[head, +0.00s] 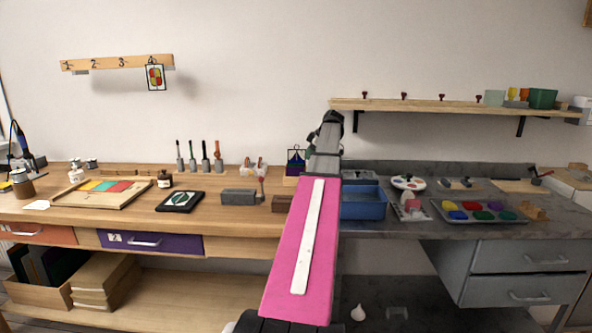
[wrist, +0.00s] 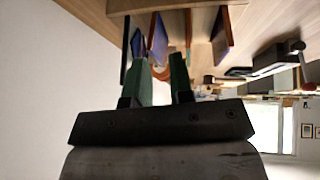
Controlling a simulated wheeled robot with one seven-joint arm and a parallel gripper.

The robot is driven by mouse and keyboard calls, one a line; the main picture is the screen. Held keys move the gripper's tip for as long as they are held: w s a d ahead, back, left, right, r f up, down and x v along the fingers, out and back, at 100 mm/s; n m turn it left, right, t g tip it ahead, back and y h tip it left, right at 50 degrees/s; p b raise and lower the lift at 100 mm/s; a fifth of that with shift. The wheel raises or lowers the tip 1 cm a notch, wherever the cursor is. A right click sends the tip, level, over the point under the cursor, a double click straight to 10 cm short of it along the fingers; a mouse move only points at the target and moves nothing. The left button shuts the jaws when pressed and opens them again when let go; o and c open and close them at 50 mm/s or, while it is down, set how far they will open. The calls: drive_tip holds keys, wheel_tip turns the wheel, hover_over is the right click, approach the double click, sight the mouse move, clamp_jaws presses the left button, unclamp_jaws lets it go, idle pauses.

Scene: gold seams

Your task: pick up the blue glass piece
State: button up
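In the wrist view, an upright dark blue sheet (wrist: 158,40), which looks like the blue glass piece, stands just past my fingertips, roughly in line with the gap between them. My gripper (wrist: 159,60) has two green fingers spread apart, with no held piece visible. I cannot tell whether a finger touches the sheet. In the head view my pink arm covers the middle and hides my fingers. A dark blue panel (head: 296,158) shows just left of the arm.
A grey tray (head: 478,222) of coloured pieces lies on the right-hand bench, beside a blue bin (head: 363,203). A grey block (head: 238,196) and a dark framed panel (head: 180,201) lie on the wooden bench left of my arm. A shelf (head: 450,105) is on the wall.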

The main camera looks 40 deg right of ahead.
sight(298, 162)
drive_tip(key=shift+w+a, duration=0.35)
drive_tip(key=shift+w, duration=0.2)
drive_tip(key=w, duration=0.1)
drive_tip(key=w+a+f, duration=0.1)
drive_tip(key=w+a, duration=0.1)
drive_tip(key=shift+f, duration=0.4)
drive_tip(key=shift+w+a+f, duration=0.1)
drive_tip(key=shift+w+f, duration=0.1)
drive_tip(key=shift+f, duration=0.2)
drive_tip(key=shift+c, duration=0.3)
clamp_jaws()
